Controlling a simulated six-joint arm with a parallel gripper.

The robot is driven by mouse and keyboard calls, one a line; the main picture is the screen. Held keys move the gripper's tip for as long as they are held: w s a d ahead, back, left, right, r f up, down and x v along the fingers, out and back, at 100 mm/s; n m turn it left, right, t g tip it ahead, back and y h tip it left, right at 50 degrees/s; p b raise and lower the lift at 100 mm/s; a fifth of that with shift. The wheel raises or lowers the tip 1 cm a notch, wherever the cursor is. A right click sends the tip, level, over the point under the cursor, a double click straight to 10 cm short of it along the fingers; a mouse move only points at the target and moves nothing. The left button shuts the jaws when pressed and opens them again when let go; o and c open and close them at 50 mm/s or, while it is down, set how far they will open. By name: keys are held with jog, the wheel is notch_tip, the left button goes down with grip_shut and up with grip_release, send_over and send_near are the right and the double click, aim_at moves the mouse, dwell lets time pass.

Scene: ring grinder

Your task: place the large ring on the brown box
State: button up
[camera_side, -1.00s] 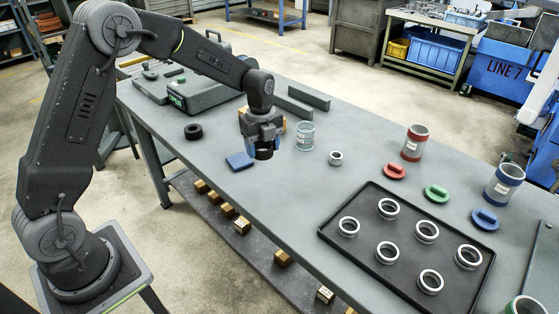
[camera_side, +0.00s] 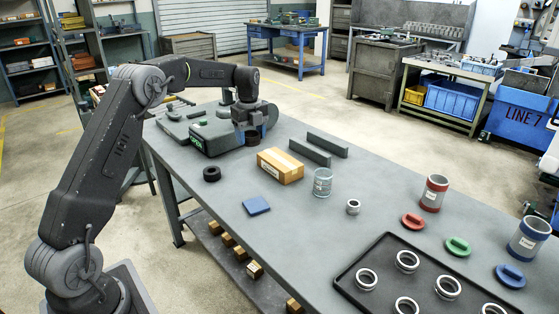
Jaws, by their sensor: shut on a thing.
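The brown box (camera_side: 280,166) is a cardboard carton lying on the grey table, right of and nearer than the green-grey grinder machine (camera_side: 214,135). My gripper (camera_side: 251,137) is up at the right end of the machine, behind and left of the box and apart from it. A single silver ring (camera_side: 353,207) stands on the table to the right. A black ring (camera_side: 212,173) lies left of the box.
A glass jar (camera_side: 322,182) and two grey bars (camera_side: 315,146) stand near the box. A blue pad (camera_side: 256,205) lies in front. A dark tray (camera_side: 376,257) with several silver rings, coloured lids and labelled canisters (camera_side: 434,193) fill the right side.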

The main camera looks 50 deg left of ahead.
jog(key=shift+w+a+r, duration=0.15)
jog(key=shift+a+r, duration=0.05)
jog(key=shift+a, duration=0.4)
jog(key=shift+w+a+r, duration=0.1)
jog(key=shift+a+r, duration=0.05)
jog(key=shift+a, duration=0.4)
jog(key=shift+w, duration=0.2)
send_over(285, 169)
notch_tip(285, 169, down, 7)
jog(key=shift+s+f, duration=0.1)
jog(key=shift+f, duration=1.8)
jog(key=shift+f, duration=0.1)
jog(key=o, duration=1)
jog(key=shift+f, duration=0.1)
